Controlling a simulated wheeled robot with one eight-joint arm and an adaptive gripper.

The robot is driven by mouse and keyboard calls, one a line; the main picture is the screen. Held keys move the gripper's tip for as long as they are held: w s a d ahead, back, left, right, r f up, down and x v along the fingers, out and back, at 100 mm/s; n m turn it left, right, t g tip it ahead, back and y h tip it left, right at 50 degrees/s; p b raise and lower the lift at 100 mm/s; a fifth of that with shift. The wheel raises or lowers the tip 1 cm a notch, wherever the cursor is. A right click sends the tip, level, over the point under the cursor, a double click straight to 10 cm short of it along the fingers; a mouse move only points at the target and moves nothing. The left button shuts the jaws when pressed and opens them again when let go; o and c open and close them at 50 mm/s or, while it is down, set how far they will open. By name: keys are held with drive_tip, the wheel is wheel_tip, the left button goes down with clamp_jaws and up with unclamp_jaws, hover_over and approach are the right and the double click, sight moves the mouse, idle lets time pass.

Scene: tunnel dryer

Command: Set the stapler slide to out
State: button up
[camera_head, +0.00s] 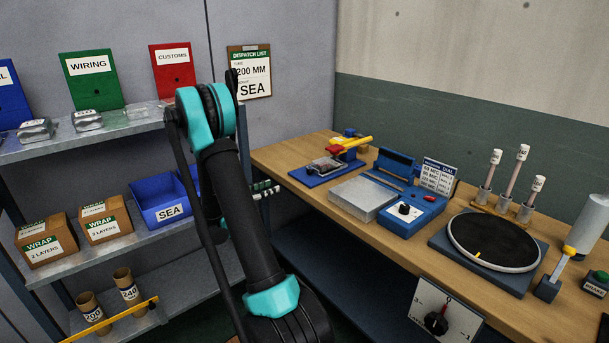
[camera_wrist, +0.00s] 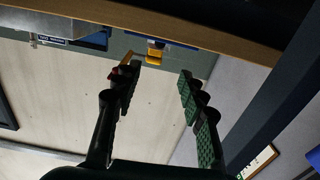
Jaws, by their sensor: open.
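A blue, yellow and red device (camera_head: 348,145), which looks like the stapler, sits at the far left corner of the wooden bench. A blue plate (camera_head: 316,175) with a small dark and clear item on it lies in front. The slide's position is too small to tell. A yellow part (camera_wrist: 154,54) of what looks like the same device shows beyond my fingers in the wrist view. My gripper (camera_wrist: 160,80) is open and empty, apart from the bench. In the head view its green-and-white fingers (camera_head: 265,190) show near the bench's left edge, partly hidden behind my arm.
The wooden bench (camera_head: 285,158) carries a blue sealer-like box (camera_head: 410,215), a grey metal block (camera_head: 362,198) and a black turntable (camera_head: 490,240). Shelves with a blue SEA bin (camera_head: 160,190) and WRAP boxes (camera_head: 105,224) stand left. The bench's edge crosses the top of the wrist view.

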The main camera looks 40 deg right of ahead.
sight(308, 172)
drive_tip(key=d, duration=0.5)
drive_tip(key=w+d, duration=0.1)
drive_tip(key=d, duration=1.1)
drive_tip(key=shift+w+d, duration=0.2)
drive_tip(key=shift+w, duration=0.05)
clamp_jaws()
